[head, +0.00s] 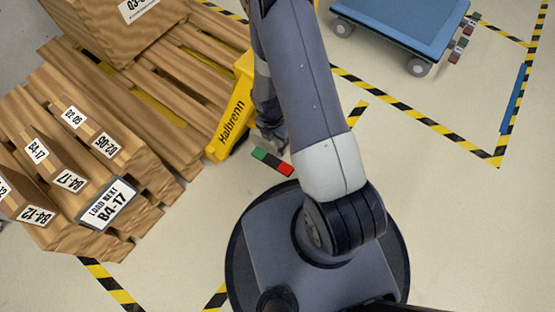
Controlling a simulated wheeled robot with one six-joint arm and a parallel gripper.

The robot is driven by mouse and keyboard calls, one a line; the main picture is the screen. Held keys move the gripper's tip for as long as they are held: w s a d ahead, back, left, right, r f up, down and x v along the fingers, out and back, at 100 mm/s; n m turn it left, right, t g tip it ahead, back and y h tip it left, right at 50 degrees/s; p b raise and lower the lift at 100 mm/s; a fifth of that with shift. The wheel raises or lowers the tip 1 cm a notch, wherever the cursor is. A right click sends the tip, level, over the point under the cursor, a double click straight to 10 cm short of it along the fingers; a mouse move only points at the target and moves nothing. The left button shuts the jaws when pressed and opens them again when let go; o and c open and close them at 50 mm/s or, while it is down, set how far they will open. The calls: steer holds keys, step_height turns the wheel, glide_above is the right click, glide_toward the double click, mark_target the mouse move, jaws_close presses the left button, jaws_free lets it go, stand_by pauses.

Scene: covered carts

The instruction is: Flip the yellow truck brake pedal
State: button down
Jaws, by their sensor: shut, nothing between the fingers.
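The yellow truck (236,108), lettered "Halbrenn", stands left of my arm beside the wooden pallets. Its brake pedal (272,161) sticks out low at its near right side, with a green part at the left and a red part at the right. My gripper (268,142) is shut and empty, just above the pedal in the picture and partly hidden by my arm. I cannot tell whether its fingertips touch the pedal. My arm also covers part of the truck.
Wooden pallets (190,101) with labelled cartons (104,137) fill the left side. Yellow-black floor lines mark bays.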

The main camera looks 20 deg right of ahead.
mark_target(287, 168)
steer(key=f+b, duration=0.2)
steer(key=f, duration=0.2)
steer(key=s+d+f+b, duration=0.1)
steer(key=f+b, duration=0.1)
steer(key=f, duration=0.3)
steer(key=s+f+b, duration=0.1)
steer(key=f+b, duration=0.2)
steer(key=f, duration=0.1)
steer(key=shift+d+f, duration=0.2)
steer(key=shift+f, duration=0.2)
steer(key=shift+s+d+f, duration=0.15)
steer(key=shift+f, duration=0.1)
steer(key=shift+s+d+f, duration=0.15)
steer(key=shift+s+f, duration=0.1)
steer(key=shift+f, duration=0.2)
steer(key=shift+s+d+f, duration=0.15)
steer(key=shift+s+f, duration=0.05)
steer(key=shift+f, duration=0.2)
steer(key=shift+p, duration=0.3)
step_height(287, 168, up, 14)
steer(key=s+d+p, duration=0.1)
steer(key=s+p, duration=0.1)
steer(key=p, duration=0.6)
steer(key=shift+d, duration=0.2)
